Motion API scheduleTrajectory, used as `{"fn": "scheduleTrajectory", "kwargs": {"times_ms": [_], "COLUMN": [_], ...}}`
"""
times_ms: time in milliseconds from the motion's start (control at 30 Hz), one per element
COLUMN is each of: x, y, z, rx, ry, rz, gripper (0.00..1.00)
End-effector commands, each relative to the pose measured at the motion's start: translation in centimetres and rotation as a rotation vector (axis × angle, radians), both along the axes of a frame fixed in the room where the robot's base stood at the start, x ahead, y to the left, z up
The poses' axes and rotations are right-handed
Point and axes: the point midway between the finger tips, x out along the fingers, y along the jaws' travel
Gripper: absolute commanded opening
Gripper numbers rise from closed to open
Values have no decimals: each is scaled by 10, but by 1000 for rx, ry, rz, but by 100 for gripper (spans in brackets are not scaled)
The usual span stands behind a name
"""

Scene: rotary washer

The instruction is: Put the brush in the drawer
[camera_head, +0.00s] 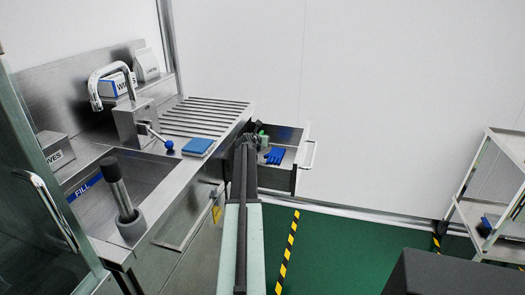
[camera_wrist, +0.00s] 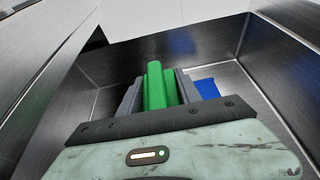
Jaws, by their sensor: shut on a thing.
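The green brush (camera_wrist: 160,86) is held between the grey fingers of my gripper (camera_wrist: 158,92) in the wrist view. Only its green part shows there, and the rest is hidden. In the head view a small bit of green (camera_head: 261,132) shows at the end of my arm. The drawer (camera_head: 276,180) is pulled open at the end of the counter. My gripper (camera_head: 256,138) is over or within the left part of the drawer. The drawer's dark metal walls (camera_wrist: 280,65) surround the gripper in the wrist view. I cannot tell whether the brush touches the drawer floor.
A blue glove-like item (camera_head: 274,156) lies in the drawer, right of the gripper. A blue sponge (camera_head: 198,146) lies on the steel counter. A grey-handled tool (camera_head: 118,190) stands in the sink. A white cart (camera_head: 491,195) stands at the right. Green floor is open between.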

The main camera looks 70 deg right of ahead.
Motion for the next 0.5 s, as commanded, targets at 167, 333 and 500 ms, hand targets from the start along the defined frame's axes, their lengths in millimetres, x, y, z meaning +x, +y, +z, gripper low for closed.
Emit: {"fn": "scheduleTrajectory", "kwargs": {"times_ms": [167, 333, 500], "x": [0, -1, -1], "y": [0, 0, 0], "z": [-34, -35, -36], "rx": [0, 0, 0], "ry": [0, 0, 0], "rz": [-1, -1, -1], "gripper": [0, 0, 0]}}
